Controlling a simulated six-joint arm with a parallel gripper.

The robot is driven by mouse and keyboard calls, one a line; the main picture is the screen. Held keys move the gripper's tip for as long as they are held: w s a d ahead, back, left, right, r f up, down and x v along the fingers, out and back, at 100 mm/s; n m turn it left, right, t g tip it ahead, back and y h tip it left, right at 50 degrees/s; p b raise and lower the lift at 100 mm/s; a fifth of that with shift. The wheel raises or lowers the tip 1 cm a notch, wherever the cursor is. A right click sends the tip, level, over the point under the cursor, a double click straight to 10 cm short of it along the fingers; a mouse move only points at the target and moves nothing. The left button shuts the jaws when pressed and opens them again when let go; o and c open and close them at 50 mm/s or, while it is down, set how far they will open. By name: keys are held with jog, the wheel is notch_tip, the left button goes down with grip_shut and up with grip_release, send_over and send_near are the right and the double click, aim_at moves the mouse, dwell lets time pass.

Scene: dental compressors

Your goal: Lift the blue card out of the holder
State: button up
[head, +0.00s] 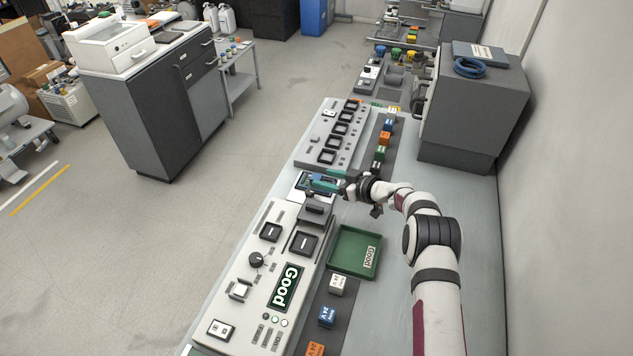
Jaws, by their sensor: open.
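My gripper (318,181), with teal fingers, reaches left from the end of my arm and is open. Its fingertips are over a small light-framed holder (300,190) at the top end of the long white control panel. A bit of blue, apparently the blue card (317,176), shows at the fingers. The fingers partly hide it, and I cannot tell whether they touch it.
A dark grey block (315,212) stands just below the gripper. A green tray (350,262) marked "Good" lies to the right of the panel. White, blue and orange cubes line a dark strip. A second switch panel (326,140) lies beyond, and a grey cabinet (470,110) stands at the right.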

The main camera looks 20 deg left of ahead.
aim_at(317, 177)
jog(key=x, duration=0.3)
jog(key=shift+w+f, duration=0.1)
jog(key=shift+f, duration=0.3)
jog(key=shift+x, duration=0.9)
jog(key=shift+r, duration=0.1)
grip_shut()
